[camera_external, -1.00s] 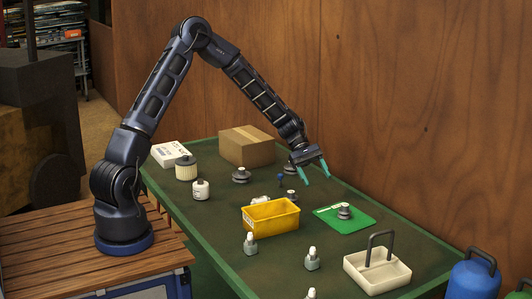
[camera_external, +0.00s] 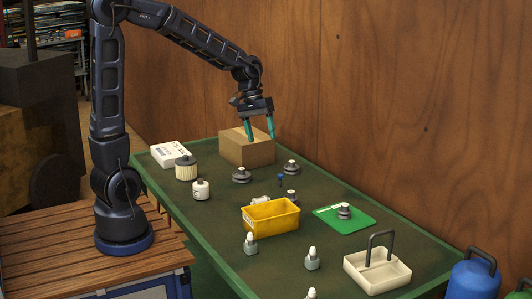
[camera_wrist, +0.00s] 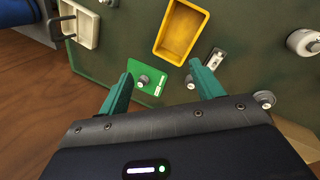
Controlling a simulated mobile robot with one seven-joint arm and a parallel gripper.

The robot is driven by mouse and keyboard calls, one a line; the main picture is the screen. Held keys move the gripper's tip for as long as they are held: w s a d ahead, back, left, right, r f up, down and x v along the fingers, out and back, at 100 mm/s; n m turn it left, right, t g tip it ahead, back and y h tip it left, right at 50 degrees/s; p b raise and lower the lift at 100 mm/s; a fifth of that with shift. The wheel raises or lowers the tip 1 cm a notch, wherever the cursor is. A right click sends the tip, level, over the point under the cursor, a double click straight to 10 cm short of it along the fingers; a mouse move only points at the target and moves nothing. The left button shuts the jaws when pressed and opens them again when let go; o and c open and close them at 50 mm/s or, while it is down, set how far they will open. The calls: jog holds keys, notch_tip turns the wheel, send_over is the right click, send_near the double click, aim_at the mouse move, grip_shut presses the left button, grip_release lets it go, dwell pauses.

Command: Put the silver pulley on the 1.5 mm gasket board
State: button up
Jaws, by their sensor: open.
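A green board (camera_external: 326,216) with a white label lies flat on the right part of the table. A grey stepped pulley (camera_external: 344,211) stands on it. Similar grey pulleys stand on the bare table: one behind (camera_external: 291,168), one left of it (camera_external: 242,175) and one by the yellow bin (camera_external: 291,196). I cannot tell which is the silver one. My gripper (camera_external: 261,138) is open and empty, above the table in front of the cardboard box in this view. In the wrist view the board (camera_wrist: 153,89) shows between the fingers (camera_wrist: 161,72), farther off.
A yellow bin (camera_external: 250,226), a cream tray with a dark handle (camera_external: 400,281), several small bottles (camera_external: 250,247), two filters (camera_external: 186,171) and a cardboard box (camera_external: 235,153) stand on the table. A wooden wall runs along its far side.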

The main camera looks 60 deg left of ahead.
jog(key=s+a+r+m+t+y, duration=0.1)
jog(key=s+a+r+m, duration=0.1)
jog(key=s, duration=0.5)
jog(key=s+a+r+m+t+y, duration=0.1)
jog(key=s+a+r+m, duration=0.1)
jog(key=s, duration=0.6)
jog(key=s+a+r+m+t+y, duration=0.1)
jog(key=s+a+r+m, duration=0.1)
jog(key=s, duration=0.6)
jog(key=shift+s+a+r+t, duration=0.25)
jog(key=shift+a+r+t, duration=0.25)
jog(key=shift+r, duration=0.3)
